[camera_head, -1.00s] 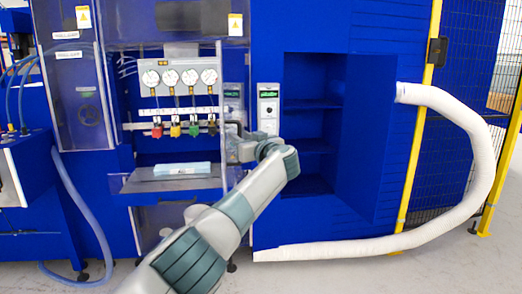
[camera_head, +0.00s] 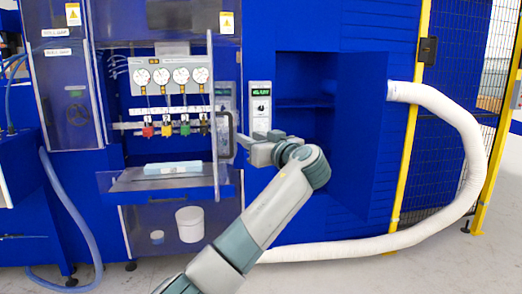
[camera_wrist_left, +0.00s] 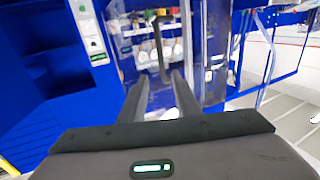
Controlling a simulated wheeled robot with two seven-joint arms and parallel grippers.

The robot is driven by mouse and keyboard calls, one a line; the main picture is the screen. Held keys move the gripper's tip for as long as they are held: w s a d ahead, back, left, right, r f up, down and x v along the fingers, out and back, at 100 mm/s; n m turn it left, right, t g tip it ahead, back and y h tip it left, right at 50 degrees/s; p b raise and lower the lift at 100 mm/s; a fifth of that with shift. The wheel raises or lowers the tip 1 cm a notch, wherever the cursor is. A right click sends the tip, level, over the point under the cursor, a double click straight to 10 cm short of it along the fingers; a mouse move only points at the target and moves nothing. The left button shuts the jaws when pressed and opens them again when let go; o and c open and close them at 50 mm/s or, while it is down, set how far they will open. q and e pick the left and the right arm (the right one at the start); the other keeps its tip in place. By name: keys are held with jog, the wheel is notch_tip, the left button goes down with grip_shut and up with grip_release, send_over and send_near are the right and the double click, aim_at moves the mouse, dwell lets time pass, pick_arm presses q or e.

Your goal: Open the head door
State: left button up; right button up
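The head door (camera_head: 227,75) is a clear panel at the right side of the blue machine's gauge bay. A black bar handle (camera_head: 226,135) is on it. The panel looks swung outward, but its exact angle is hard to tell. My left gripper (camera_head: 244,141) is just right of the handle, at about its height. In the left wrist view, the two fingers (camera_wrist_left: 160,77) are apart with nothing clamped between them. The handle (camera_wrist_left: 159,45) shows ahead, in line with the gap between the fingertips. My right gripper is not in view.
Gauges (camera_head: 172,76) with coloured valves sit inside the bay, above a shelf (camera_head: 125,183) with a light-blue slab (camera_head: 172,168). A white bucket (camera_head: 190,224) stands below. A display panel (camera_head: 260,107) and open recess (camera_head: 305,120) are to the right. A white hose (camera_head: 455,112) curves at far right.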

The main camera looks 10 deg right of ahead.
pick_arm(q)
jog(key=shift+b+v, duration=0.4)
jog(key=shift+v, duration=2.05)
